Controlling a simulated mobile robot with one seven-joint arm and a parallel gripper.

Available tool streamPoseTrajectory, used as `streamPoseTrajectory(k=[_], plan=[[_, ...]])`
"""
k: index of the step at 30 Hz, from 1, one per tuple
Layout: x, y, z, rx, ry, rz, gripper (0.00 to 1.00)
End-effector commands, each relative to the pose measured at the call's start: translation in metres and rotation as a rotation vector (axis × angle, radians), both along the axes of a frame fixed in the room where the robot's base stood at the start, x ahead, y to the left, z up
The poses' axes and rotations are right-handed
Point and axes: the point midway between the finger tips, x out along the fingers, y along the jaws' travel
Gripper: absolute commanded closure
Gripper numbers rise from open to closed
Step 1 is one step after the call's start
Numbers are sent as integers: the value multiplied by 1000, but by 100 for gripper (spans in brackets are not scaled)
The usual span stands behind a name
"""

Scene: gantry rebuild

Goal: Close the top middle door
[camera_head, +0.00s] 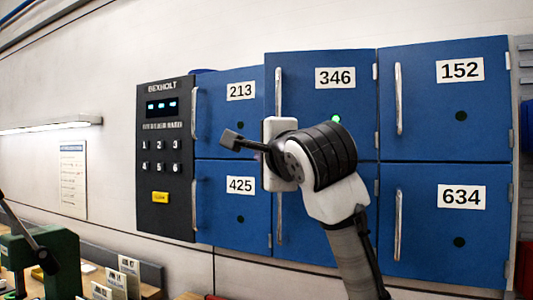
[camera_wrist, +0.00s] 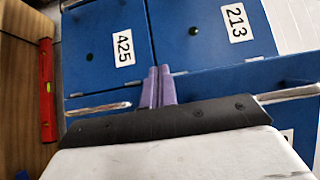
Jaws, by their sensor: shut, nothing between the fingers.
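The top middle door (camera_head: 310,100) is blue, with a 346 label and a green light. Its left edge stands out in front of door 213, so it looks slightly ajar; its hinges are on the right. Its upright metal handle (camera_head: 278,95) is near the left edge. The handle also shows at right in the wrist view (camera_wrist: 290,95). My gripper (camera_head: 231,139) points left in front of the seam between doors 213 and 425, left of the top middle door's edge. Its purple fingers (camera_wrist: 158,85) are together and empty. My arm hides the door's lower part.
Door 213 (camera_head: 230,120), door 425 (camera_head: 225,210), door 152 (camera_head: 445,120) and door 634 (camera_head: 440,240) look shut. A dark keypad panel (camera_head: 165,215) stands at left. A red level (camera_wrist: 46,90) lies at left in the wrist view.

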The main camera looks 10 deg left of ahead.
Motion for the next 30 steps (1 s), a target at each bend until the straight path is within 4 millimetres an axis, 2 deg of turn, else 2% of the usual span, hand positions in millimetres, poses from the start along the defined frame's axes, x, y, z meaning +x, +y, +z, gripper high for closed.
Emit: streamPoseTrajectory(k=[6,12,30], plan=[[24,2,1,1,2,2,100],[35,1,1,1,-2,0,100],[38,0,1,0,-1,0,100]])
